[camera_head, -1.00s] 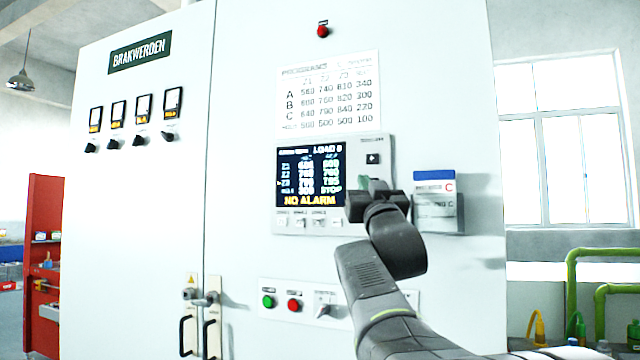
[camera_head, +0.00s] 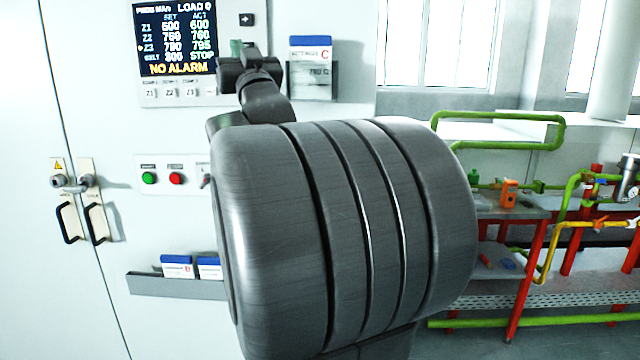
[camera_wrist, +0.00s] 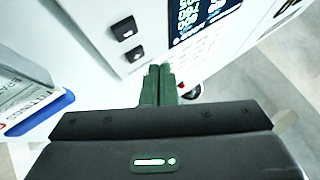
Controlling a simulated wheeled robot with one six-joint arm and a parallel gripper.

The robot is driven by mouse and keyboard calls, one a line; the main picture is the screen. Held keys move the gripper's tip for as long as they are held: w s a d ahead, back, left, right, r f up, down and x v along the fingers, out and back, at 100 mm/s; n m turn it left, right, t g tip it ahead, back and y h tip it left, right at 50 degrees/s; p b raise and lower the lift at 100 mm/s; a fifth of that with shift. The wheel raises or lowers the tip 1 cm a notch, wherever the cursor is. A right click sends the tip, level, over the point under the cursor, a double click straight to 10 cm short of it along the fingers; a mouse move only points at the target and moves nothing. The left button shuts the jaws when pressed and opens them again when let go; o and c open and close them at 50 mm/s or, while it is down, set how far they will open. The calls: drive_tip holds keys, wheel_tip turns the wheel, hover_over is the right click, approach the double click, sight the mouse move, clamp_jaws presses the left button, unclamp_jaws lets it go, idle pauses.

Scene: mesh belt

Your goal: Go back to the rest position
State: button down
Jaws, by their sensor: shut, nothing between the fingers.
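My gripper (camera_head: 236,47) is in front of the right part of the controller panel on the white cabinet, its body partly hidden behind my large dark arm link. In the wrist view, the two green fingers (camera_wrist: 158,85) are together with nothing between them. They point towards the panel's lower edge and buttons; I cannot tell whether they touch. The controller screen (camera_head: 176,40) reads NO ALARM and shows rows of set and actual values.
A holder (camera_head: 312,80) with a blue-topped card marked C is just right of my gripper. Green (camera_head: 149,178) and red (camera_head: 176,179) buttons sit below the panel. A ledge (camera_head: 150,285) holds two cards. A red-framed bench (camera_head: 525,262) with pipes stands at right.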

drive_tip(key=s+b, duration=0.2)
drive_tip(key=s, duration=0.2)
drive_tip(key=shift+b, duration=0.35)
drive_tip(key=shift+f, duration=0.1)
